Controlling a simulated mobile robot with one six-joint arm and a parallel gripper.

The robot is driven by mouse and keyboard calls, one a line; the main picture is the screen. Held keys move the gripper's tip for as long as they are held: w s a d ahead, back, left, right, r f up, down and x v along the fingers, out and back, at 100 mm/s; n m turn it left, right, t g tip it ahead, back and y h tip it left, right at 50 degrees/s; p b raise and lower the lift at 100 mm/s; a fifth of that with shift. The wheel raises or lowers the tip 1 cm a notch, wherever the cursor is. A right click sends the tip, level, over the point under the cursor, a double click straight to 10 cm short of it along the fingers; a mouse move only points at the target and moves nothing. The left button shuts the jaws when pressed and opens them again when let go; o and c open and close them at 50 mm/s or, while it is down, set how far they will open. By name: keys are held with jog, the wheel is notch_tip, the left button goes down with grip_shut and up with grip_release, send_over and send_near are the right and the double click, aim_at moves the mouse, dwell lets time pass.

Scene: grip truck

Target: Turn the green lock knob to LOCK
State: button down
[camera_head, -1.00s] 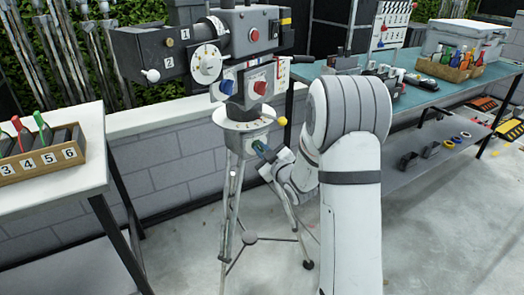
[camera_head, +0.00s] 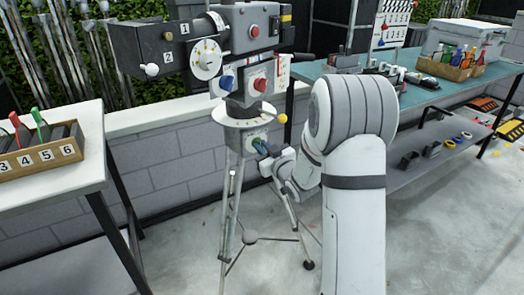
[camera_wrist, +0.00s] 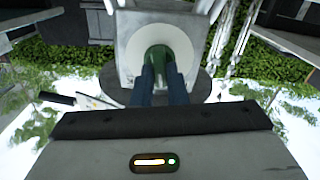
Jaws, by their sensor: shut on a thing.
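The green lock knob (camera_wrist: 159,55) sits in the middle of a pale round plate (camera_wrist: 192,50) in the wrist view. My gripper (camera_wrist: 166,78) is shut on it, with one dark blue finger on each side of its lower part. In the head view my gripper (camera_head: 262,149) reaches the knob plate (camera_head: 251,138) on the tripod head from the lower right. The knob is mostly hidden there behind my fingers. I cannot read any LOCK mark near the knob.
The grey camera body (camera_head: 250,30) with dials and red knobs stands above on the tripod (camera_head: 229,225). A yellow-tipped lever (camera_head: 282,118) is close to my gripper. A teal bench (camera_head: 425,92) stands at the right and a white table (camera_head: 90,130) at the left.

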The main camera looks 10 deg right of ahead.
jog(key=shift+d+f+m, duration=0.1)
jog(key=shift+m, duration=1.85)
jog(key=shift+d+f+m, duration=0.1)
jog(key=shift+m, duration=1.85)
jog(key=c, duration=1.4)
grip_release()
jog(key=shift+r, duration=0.15)
jog(key=shift+c, duration=0.2)
jog(key=v, duration=0.8)
jog(key=shift+w+r+p, duration=0.1)
jog(key=shift+r+p, duration=0.05)
jog(key=shift+p, duration=0.15)
